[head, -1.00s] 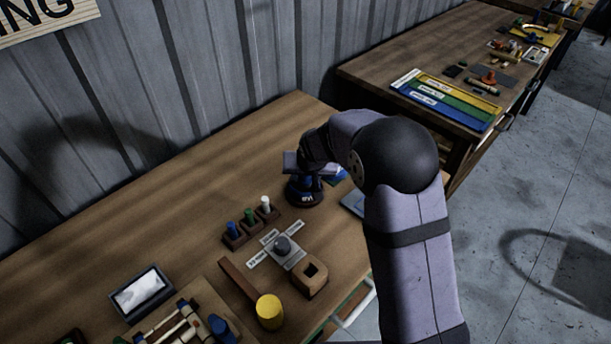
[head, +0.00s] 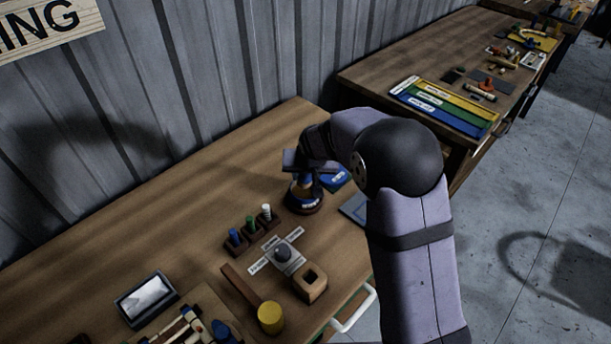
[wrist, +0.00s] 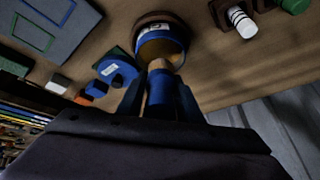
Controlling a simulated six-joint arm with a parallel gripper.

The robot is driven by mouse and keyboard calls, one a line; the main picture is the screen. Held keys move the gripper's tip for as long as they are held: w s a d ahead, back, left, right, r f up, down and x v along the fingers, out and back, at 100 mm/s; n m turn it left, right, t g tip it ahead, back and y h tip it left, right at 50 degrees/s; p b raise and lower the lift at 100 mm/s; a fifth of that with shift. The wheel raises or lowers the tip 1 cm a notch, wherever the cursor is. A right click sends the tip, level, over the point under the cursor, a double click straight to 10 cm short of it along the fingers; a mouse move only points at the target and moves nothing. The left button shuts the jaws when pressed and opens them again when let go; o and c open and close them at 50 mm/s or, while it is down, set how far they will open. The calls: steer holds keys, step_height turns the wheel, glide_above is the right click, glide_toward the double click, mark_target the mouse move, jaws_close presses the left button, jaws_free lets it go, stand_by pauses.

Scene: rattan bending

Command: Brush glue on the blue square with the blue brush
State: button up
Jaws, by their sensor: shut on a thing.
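My gripper (wrist: 160,92) is shut on the blue brush (wrist: 161,103), whose blue handle sits between the fingers. The brush's pale tan end points into the mouth of a round pot (wrist: 174,29) with a dark brown rim and a blue labelled band. I cannot tell whether it touches the inside. In the head view the pot (head: 304,204) stands below my gripper (head: 309,180). A grey board with blue and green square outlines lies at the upper left of the wrist view; its blue square (wrist: 50,10) is clear of the brush. The board (head: 354,208) is partly hidden by my arm in the head view.
A blue labelled round piece (wrist: 117,70) lies beside the pot. A rack (head: 237,243) with blue, green and white pegs stands near it. A wooden block (head: 310,287), a yellow-headed mallet (head: 270,317) and a framed tray (head: 146,298) lie nearer.

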steer(key=shift+r+p, duration=0.85)
steer(key=shift+r, duration=0.7)
steer(key=s+d, duration=1.3)
steer(key=d, duration=0.1)
steer(key=shift+s+d, duration=0.2)
steer(key=shift+d, duration=0.05)
